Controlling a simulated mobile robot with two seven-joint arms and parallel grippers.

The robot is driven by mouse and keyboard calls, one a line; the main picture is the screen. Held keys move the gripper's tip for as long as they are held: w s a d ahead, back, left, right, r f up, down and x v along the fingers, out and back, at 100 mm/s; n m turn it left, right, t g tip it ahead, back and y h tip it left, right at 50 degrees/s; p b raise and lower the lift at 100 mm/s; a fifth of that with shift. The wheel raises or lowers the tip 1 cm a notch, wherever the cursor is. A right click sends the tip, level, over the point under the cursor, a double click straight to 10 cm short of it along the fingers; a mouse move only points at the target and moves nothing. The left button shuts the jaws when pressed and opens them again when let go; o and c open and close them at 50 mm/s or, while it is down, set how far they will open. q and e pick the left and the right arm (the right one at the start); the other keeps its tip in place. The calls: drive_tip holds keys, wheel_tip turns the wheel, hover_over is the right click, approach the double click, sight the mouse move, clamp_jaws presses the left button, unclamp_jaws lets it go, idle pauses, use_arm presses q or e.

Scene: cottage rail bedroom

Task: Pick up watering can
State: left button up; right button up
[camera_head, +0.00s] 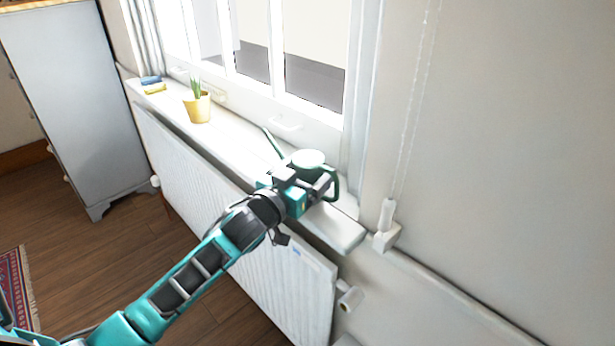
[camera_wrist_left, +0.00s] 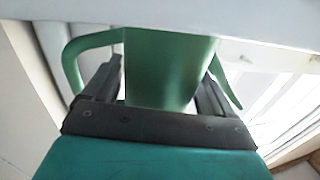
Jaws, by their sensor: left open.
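The green watering can (camera_head: 308,158) stands on the white windowsill, with its spout pointing left and its handle on the right in the head view. My left gripper (camera_head: 318,183) is at the can and hides much of its body. In the left wrist view the can's green body (camera_wrist_left: 165,65) lies between the two dark, spread fingers of my left gripper (camera_wrist_left: 163,85). The handle is on the left there and the spout on the right. I cannot tell whether the fingers touch the can. My right gripper is in neither view.
The windowsill (camera_head: 237,155) also holds a yellow pot with a plant (camera_head: 197,104) and small blue and yellow items (camera_head: 152,86) at its far end. A white radiator (camera_head: 205,190) is below. The window and wall rise behind. A grey cabinet (camera_head: 75,95) stands left.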

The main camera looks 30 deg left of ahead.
use_arm(q)
drive_tip(key=shift+c, duration=0.4)
drive_tip(key=shift+r, duration=0.1)
drive_tip(key=c, duration=1)
drive_tip(key=shift+r, duration=0.1)
wheel_tip(320, 180, up, 20)
drive_tip(key=p, duration=0.4)
